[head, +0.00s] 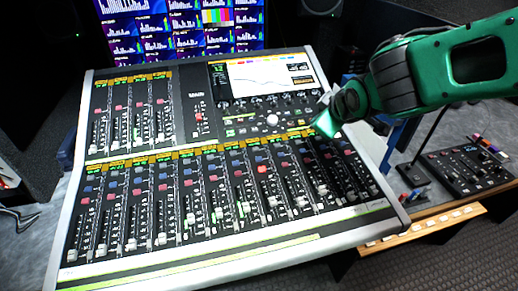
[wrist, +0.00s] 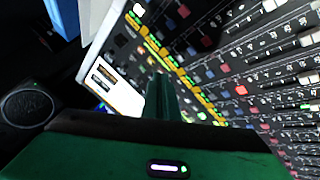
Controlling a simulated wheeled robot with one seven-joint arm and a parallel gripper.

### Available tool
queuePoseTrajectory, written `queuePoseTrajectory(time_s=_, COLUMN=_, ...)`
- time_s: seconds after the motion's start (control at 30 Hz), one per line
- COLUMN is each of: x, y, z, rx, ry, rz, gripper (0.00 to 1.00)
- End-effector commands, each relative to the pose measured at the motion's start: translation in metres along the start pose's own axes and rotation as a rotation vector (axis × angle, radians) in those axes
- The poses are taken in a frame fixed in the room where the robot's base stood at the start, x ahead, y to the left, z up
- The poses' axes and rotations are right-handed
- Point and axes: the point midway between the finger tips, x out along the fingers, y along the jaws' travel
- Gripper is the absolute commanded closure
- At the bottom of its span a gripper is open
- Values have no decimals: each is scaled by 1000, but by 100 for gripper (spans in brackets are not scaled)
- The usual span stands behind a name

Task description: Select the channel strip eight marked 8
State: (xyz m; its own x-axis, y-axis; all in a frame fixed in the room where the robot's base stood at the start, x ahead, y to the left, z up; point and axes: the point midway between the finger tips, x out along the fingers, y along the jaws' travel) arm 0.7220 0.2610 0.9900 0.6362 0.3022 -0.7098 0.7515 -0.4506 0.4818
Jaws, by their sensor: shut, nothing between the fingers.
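The mixing console (head: 195,245) lies tilted in the head view, with a lower row of several channel strips, each with coloured buttons and a fader. One button (head: 262,169) in this row glows bright red. The strip numbers are too small to read, so I cannot tell which strip is marked 8. My gripper (head: 326,126) is shut and empty over the right part of the console, near the top of the lower strips. In the wrist view its green fingers (wrist: 163,97) point at the console's yellow-lit strip displays (wrist: 185,82). I cannot tell whether the fingertips touch the surface.
The console's screen (head: 262,78) is lit above the knobs. A bank of monitors (head: 180,25) stands behind. A smaller control panel (head: 470,175) sits on the desk to the right, beside a wooden edge (head: 430,226). The space above the left strips is clear.

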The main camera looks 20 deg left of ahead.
Motion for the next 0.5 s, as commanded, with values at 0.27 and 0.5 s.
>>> queuePoseTrajectory(time_s=0.27, x=15, y=-80, z=-97, rx=-207, ry=208, rz=-39, gripper=100)
queuePoseTrajectory(time_s=0.5, x=15, y=-101, z=-121, rx=-254, ry=264, rz=-45, gripper=100)
